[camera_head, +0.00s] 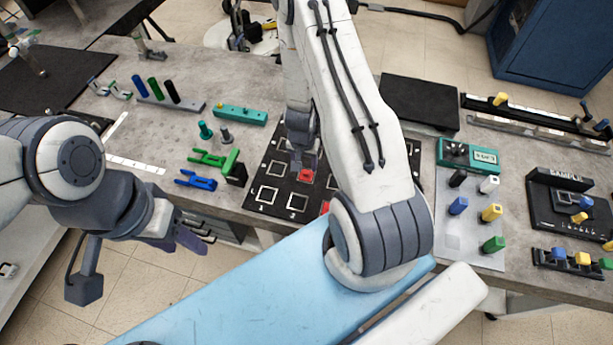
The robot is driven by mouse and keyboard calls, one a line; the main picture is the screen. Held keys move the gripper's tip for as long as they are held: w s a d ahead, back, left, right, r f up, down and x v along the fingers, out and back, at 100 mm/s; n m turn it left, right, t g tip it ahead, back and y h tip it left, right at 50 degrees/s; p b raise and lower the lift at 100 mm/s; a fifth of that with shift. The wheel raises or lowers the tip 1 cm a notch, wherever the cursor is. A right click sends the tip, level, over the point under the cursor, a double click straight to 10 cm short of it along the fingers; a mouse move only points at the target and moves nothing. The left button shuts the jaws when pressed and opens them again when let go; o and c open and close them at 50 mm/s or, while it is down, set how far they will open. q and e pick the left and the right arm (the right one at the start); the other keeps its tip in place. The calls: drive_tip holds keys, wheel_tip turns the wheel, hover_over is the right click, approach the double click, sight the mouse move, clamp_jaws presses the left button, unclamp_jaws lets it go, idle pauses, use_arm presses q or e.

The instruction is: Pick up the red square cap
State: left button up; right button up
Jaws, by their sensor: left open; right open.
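A red square cap (306,176) sits on the black board (252,205) marked with white square outlines and numbers. Another red piece (325,207) on the same board is partly covered by my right arm. My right gripper (304,160) points down just behind the red cap, with its fingertips close to it; I cannot tell whether they touch. It is open. My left gripper (184,238) is open and empty, off the front edge of the table at the left.
Green and blue clamp-like parts (213,160) lie left of the board, with a teal block (240,114) behind them. Right of it are a teal device (468,155) and a pale plate (470,225) with several coloured pegs. A black mat (419,100) lies behind.

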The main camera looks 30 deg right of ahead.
sight(306, 172)
drive_tip(key=shift+w+d+f, duration=0.1)
drive_tip(key=shift+d+f, duration=0.05)
drive_tip(key=shift+f, duration=0.75)
drive_tip(key=shift+w+d+f, duration=0.15)
drive_tip(key=shift+d+f, duration=0.05)
drive_tip(key=shift+f, duration=0.7)
drive_tip(key=shift+w+d+f, duration=0.1)
drive_tip(key=shift+d+f, duration=0.05)
drive_tip(key=shift+f, duration=0.75)
drive_tip(key=shift+c, duration=0.3)
clamp_jaws()
